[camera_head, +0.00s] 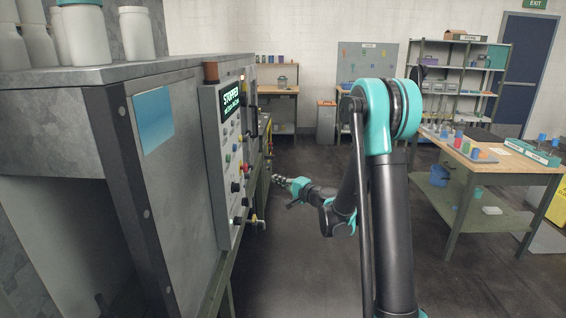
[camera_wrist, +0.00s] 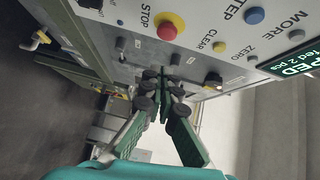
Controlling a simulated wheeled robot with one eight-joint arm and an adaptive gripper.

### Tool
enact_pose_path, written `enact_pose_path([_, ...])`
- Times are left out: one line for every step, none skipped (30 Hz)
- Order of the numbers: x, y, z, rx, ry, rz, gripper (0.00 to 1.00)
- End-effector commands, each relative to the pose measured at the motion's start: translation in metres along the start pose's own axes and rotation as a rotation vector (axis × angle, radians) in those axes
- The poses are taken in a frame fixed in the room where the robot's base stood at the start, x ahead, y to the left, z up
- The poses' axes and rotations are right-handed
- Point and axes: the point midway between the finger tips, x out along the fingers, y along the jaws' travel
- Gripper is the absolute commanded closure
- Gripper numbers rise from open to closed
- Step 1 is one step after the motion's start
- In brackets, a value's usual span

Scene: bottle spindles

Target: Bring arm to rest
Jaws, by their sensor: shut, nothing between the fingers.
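My arm reaches forward from the right of the grey machine in the head view, with my gripper (camera_head: 280,180) at its far end, close to the machine's right side. In the wrist view my gripper (camera_wrist: 165,78) has its dark fingertips together with nothing between them. Beyond the fingertips is the control panel (camera_wrist: 215,30) with a red STOP button (camera_wrist: 170,26), a blue STEP button (camera_wrist: 254,16) and a yellow CLEAR button (camera_wrist: 219,47). I cannot tell whether the fingertips touch the panel. In the head view the panel's green display (camera_head: 234,97) reads STOPPED.
The grey machine (camera_head: 180,190) fills the left, with white bottles (camera_head: 136,32) on top. A wooden workbench (camera_head: 465,155) with coloured pieces stands at the right. A shelf rack (camera_head: 460,75) and a pegboard (camera_head: 367,62) stand at the back. Open floor (camera_head: 300,260) lies beside my arm.

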Motion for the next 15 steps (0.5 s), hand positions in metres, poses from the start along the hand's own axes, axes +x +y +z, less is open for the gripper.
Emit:
enact_pose_path([-0.012,-0.002,0.007,-0.042,-0.014,0.033,1.0])
enact_pose_path([-0.019,-0.002,0.013,-0.072,-0.025,0.058,1.0])
enact_pose_path([-0.029,-0.001,0.019,-0.114,-0.041,0.094,1.0])
enact_pose_path([-0.038,0.0,0.025,-0.147,-0.054,0.124,1.0])
enact_pose_path([-0.047,0.002,0.03,-0.179,-0.067,0.154,1.0])
enact_pose_path([-0.059,0.005,0.036,-0.221,-0.083,0.195,1.0])
enact_pose_path([-0.069,0.008,0.041,-0.252,-0.096,0.227,1.0])
enact_pose_path([-0.079,0.011,0.046,-0.282,-0.108,0.26,1.0])
enact_pose_path([-0.093,0.016,0.052,-0.321,-0.124,0.304,1.0])
enact_pose_path([-0.103,0.02,0.056,-0.349,-0.137,0.337,1.0])
enact_pose_path([-0.115,0.025,0.061,-0.377,-0.149,0.371,1.0])
enact_pose_path([-0.13,0.031,0.066,-0.413,-0.166,0.418,1.0])
enact_pose_path([-0.142,0.036,0.069,-0.44,-0.176,0.454,1.0])
enact_pose_path([-0.154,0.041,0.073,-0.465,-0.188,0.489,1.0])
enact_pose_path([-0.171,0.048,0.077,-0.498,-0.203,0.539,1.0])
